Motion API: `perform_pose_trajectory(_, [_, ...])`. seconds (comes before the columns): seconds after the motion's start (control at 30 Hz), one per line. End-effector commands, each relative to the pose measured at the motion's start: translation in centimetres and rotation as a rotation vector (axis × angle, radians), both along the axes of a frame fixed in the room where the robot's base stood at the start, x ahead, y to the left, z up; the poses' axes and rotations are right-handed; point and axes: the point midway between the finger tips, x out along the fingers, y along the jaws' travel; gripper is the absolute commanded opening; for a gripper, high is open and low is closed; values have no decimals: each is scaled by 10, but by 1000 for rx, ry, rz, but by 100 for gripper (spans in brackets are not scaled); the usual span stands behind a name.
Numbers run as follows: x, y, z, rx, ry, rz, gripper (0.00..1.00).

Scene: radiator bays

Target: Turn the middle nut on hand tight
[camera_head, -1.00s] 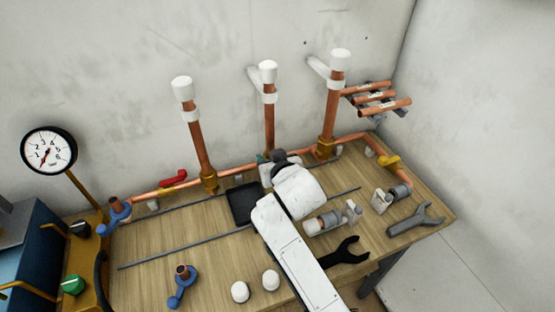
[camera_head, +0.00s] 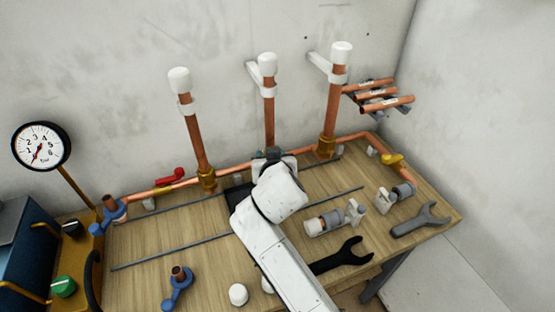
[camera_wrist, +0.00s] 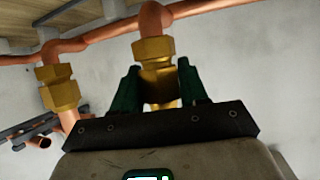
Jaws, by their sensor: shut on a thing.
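The middle copper riser (camera_head: 269,118) stands upright with a white cap on top. Its brass nut is hidden behind my arm in the head view. In the wrist view the brass middle nut (camera_wrist: 158,82) sits between the two green fingers of my gripper (camera_wrist: 157,88), below a brass fitting on the copper pipe. My gripper is shut on the nut. In the head view my gripper (camera_head: 268,158) is mostly hidden by my white wrist at the riser's foot.
Brass joints stand at the left riser (camera_head: 207,178) and right riser (camera_head: 326,146). A black wrench (camera_head: 343,257), a grey wrench (camera_head: 421,219), clamp-like tools (camera_head: 335,219) and a white cap (camera_head: 238,294) lie on the wooden bench. A pressure gauge (camera_head: 41,146) is at left.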

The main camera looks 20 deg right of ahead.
Motion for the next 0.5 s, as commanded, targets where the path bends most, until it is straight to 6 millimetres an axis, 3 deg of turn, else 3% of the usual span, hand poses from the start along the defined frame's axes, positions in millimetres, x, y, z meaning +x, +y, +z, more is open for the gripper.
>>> perform_pose_trajectory(0.5, [0,0,0,1,0,-51,26])
